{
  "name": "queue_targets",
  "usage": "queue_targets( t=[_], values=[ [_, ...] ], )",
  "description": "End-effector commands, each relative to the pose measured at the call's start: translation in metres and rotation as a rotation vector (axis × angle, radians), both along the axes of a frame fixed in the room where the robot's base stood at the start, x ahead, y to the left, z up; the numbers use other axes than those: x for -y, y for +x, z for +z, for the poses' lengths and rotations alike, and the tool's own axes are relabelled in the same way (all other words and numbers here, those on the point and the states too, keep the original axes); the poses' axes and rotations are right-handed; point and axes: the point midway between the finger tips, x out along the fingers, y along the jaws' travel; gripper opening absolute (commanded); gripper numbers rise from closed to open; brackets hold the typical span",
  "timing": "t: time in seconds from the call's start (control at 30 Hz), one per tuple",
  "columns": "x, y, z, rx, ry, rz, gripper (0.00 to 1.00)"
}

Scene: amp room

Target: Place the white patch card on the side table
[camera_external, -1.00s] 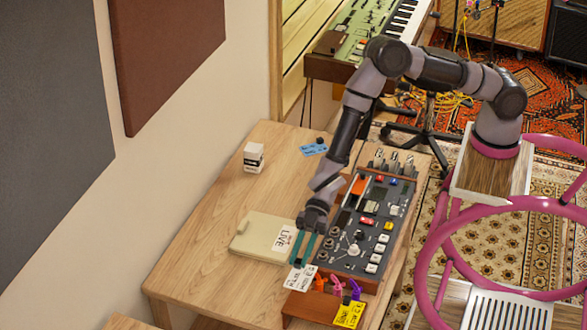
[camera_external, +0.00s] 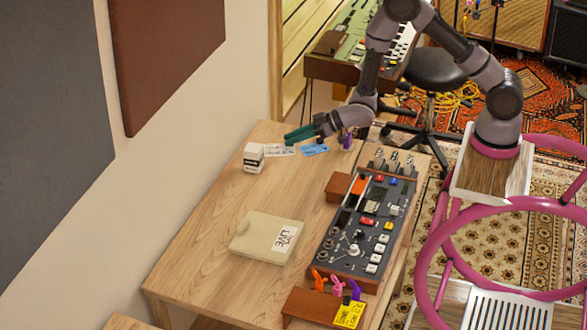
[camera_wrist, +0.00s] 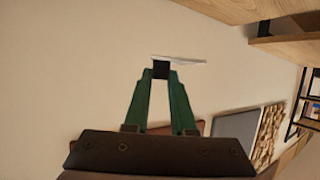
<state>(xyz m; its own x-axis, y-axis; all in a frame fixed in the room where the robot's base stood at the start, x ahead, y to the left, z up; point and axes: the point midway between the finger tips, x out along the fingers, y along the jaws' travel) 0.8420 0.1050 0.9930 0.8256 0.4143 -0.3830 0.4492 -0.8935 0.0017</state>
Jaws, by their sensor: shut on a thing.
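The white patch card (camera_external: 279,149) with dark print shows just below the fingertips of my gripper (camera_external: 288,138), near the far end of the wooden table. In the wrist view, my gripper (camera_wrist: 161,74) has its green fingers closed on a small black piece (camera_wrist: 161,69). The white card (camera_wrist: 190,62) sticks out beyond it, seen almost edge-on. The card looks held in the air; its height is hard to tell. Bare wooden table (camera_external: 195,255) lies at the front left. A second wooden surface (camera_external: 122,323) shows at the bottom left; I cannot tell which is the side table.
A small white box (camera_external: 253,157) and a blue card (camera_external: 315,149) are close to the held card. A cream case (camera_external: 266,237) labelled LIVE and a mixer (camera_external: 365,225) stand nearer. A brown block (camera_external: 332,305) carries coloured clips and a yellow card (camera_external: 349,314).

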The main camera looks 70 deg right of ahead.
Motion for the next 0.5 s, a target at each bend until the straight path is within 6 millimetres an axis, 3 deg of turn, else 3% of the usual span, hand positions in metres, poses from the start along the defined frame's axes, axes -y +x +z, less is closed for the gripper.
queue_targets(
  t=[0.03,0.2,0.33,0.5],
  values=[
    [0.033,0.0,0.003,0.0,-0.001,-0.072,0.0],
    [0.121,-0.01,0.01,0.0,0.0,-0.277,0.0],
    [0.168,-0.022,0.014,-0.001,0.001,-0.387,0.0],
    [0.196,-0.03,0.016,-0.001,0.001,-0.453,0.0]
  ],
)
